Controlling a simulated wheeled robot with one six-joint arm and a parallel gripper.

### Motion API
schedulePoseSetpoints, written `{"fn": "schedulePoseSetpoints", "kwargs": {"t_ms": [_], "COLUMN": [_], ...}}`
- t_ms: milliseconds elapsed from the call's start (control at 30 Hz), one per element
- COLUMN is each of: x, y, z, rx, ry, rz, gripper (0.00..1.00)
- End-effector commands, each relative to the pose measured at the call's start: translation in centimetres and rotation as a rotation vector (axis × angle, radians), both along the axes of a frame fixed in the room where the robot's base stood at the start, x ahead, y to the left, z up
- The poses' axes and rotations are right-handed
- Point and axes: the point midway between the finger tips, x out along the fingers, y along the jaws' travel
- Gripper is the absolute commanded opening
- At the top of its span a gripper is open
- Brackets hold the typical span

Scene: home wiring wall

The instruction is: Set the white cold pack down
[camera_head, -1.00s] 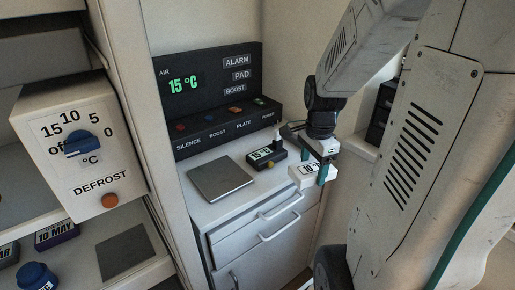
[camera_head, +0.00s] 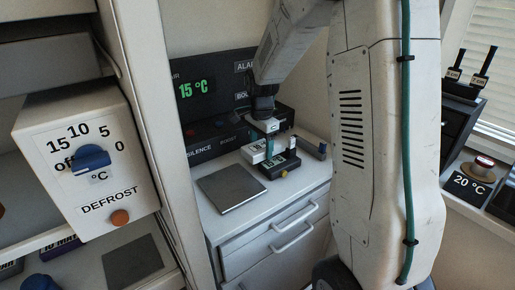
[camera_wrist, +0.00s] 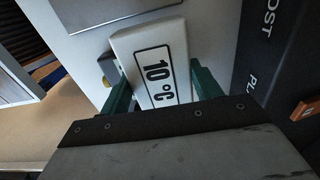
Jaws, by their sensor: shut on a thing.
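The white cold pack (camera_head: 254,152) is held by my gripper (camera_head: 269,146) over the white counter, just left of and behind a dark 15 °C pack (camera_head: 279,167). In the wrist view the white pack (camera_wrist: 150,62), labelled 10 °C, sits between the two green fingers of my gripper (camera_wrist: 160,88). My gripper is shut on it. In the head view my gripper partly hides the pack. I cannot tell whether its underside touches the counter.
A grey square plate (camera_head: 231,188) lies on the counter at front left. The black control panel (camera_head: 205,97) stands behind, partly hidden by my arm. A small dark object (camera_head: 314,149) is on the counter's right. The DEFROST box (camera_head: 88,150) is at left.

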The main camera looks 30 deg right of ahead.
Motion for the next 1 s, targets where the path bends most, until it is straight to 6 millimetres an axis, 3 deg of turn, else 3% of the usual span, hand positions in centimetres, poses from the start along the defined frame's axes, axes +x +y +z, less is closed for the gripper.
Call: {"fn": "schedulePoseSetpoints", "kwargs": {"t_ms": [100,300,433,667,1000], "x": [2.9,5.3,5.5,5.5,5.5], "y": [-0.8,-1.5,-1.5,-1.5,-1.5], "z": [-0.4,-0.5,-1.1,-4.0,-4.3], "rx": [0.000,0.000,0.000,0.000,0.000], "ry": [0.000,-0.001,0.001,0.001,0.000], "rz": [0.001,0.001,0.001,0.001,0.001], "gripper": [0.34,0.34,0.34,0.34,0.34]}}
